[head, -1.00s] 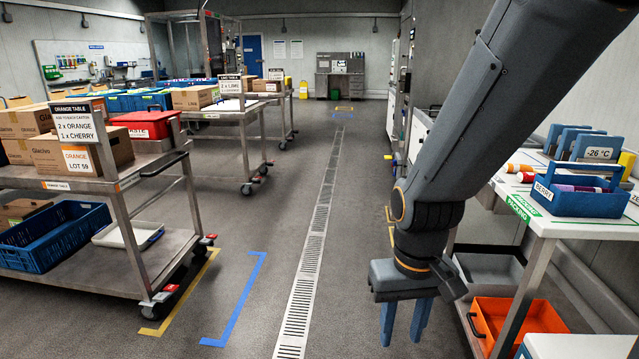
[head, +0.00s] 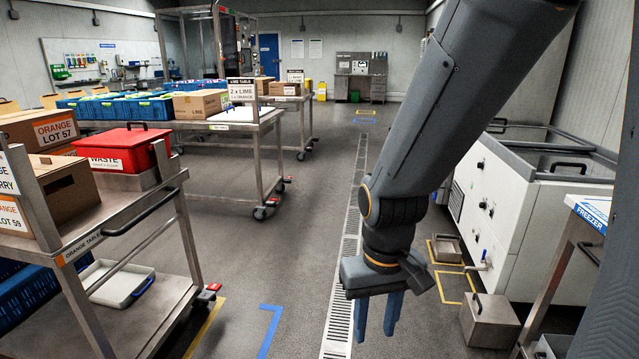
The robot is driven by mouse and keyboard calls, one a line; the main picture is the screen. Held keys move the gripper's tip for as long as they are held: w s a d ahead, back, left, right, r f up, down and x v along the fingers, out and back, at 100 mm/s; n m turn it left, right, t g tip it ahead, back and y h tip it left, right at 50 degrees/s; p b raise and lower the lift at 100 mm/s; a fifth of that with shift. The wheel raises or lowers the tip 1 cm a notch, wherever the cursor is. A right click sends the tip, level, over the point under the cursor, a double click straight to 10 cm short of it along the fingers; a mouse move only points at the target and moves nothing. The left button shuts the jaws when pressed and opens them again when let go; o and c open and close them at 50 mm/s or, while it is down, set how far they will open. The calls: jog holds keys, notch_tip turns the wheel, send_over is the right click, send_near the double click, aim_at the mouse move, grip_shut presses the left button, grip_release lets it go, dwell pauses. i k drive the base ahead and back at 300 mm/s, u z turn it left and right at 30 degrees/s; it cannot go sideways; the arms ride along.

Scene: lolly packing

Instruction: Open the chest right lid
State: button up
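A white chest (head: 520,222) stands at the right with knobs and a tap on its side facing me. Its top has dark-framed lids. The nearer right lid (head: 577,167) has a black handle on it and looks closed; my view of it is low and slanted. A second handle (head: 497,126) shows at the far left part of the top. My gripper (head: 378,316) hangs fingers-down over the floor, left of the chest and apart from it. Its two blue fingers are spread with nothing between them.
A table edge with a FREEZER label (head: 592,212) is at the right, near the chest. Small metal boxes (head: 490,320) stand on the floor beside the chest. The orange table cart (head: 130,215) with a red waste box (head: 125,150) is at the left. The aisle between is clear.

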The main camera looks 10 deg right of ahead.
aim_at(550, 164)
jog(key=z, duration=0.15)
jog(key=i, duration=1.8)
jog(key=z, duration=1.3)
jog(key=i, duration=1.15)
jog(key=z, duration=1.3)
jog(key=i, duration=0.5)
jog(key=z, duration=0.25)
